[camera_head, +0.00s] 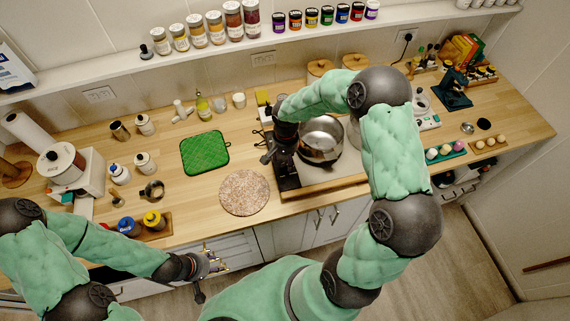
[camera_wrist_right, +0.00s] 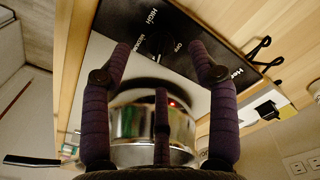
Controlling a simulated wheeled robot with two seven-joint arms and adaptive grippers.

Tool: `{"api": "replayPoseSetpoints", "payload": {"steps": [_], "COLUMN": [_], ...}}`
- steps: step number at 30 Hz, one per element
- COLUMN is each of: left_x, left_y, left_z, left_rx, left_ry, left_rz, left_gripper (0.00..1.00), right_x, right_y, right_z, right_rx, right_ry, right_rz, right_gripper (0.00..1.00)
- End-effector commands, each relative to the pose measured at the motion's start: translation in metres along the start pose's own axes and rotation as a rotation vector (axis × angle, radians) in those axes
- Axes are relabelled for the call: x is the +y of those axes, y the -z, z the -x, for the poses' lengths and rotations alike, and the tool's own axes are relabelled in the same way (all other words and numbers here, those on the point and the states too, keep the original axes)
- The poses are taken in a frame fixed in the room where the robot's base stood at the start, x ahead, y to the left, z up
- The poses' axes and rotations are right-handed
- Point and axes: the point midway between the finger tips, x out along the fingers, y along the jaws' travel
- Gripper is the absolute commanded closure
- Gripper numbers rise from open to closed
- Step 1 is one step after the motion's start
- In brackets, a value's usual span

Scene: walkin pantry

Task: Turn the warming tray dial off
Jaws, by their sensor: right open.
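The warming tray (camera_head: 338,177) lies on the counter with its black control panel (camera_head: 287,178) at its left end. In the right wrist view the panel carries the dark dial (camera_wrist_right: 158,44), with HIGH and MEDIUM lettering beside it. I cannot tell the dial's setting. My left gripper (camera_head: 215,262) is in front of the counter, away from the tray.
A shiny metal pot (camera_head: 320,140) stands on the tray, close to my right gripper, with a small red glow near it in the wrist view. A round cork-like mat (camera_head: 244,193) and a green quilted pad (camera_head: 205,153) lie to the left.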

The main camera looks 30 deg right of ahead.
Motion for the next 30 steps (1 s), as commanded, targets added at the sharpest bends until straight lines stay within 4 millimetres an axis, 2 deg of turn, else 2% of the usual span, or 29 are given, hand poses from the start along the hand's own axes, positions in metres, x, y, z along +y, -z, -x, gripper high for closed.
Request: {"api": "replayPoseSetpoints", "payload": {"steps": [3,9,14,22,28,30], "left_x": [0.0,0.0,0.0,0.0,0.0,0.0], "left_y": [0.0,0.001,0.001,0.001,0.001,0.001], "left_z": [0.0,0.0,0.0,0.0,0.0,0.0], "left_rx": [0.001,0.001,0.001,0.001,0.001,0.001], "left_ry": [0.0,0.0,0.0,0.0,0.0,0.0], "left_rz": [0.0,0.0,0.0,0.0,0.0,0.0], "left_gripper": [0.6,0.6,0.6,0.6,0.6,0.6], "right_x": [0.0,0.0,0.0,0.0,0.0,0.0], "right_y": [-0.001,0.0,0.0,0.0,0.0,0.0], "right_z": [-0.022,-0.044,-0.052,-0.052,-0.052,-0.052], "right_rx": [-0.003,0.0,0.0,0.001,0.001,0.001], "right_ry": [-0.001,0.0,0.0,0.001,0.001,0.001], "right_rz": [0.0,-0.001,0.0,0.0,0.0,0.0], "right_gripper": [0.4,0.4,0.4,0.4,0.96,0.97]}}
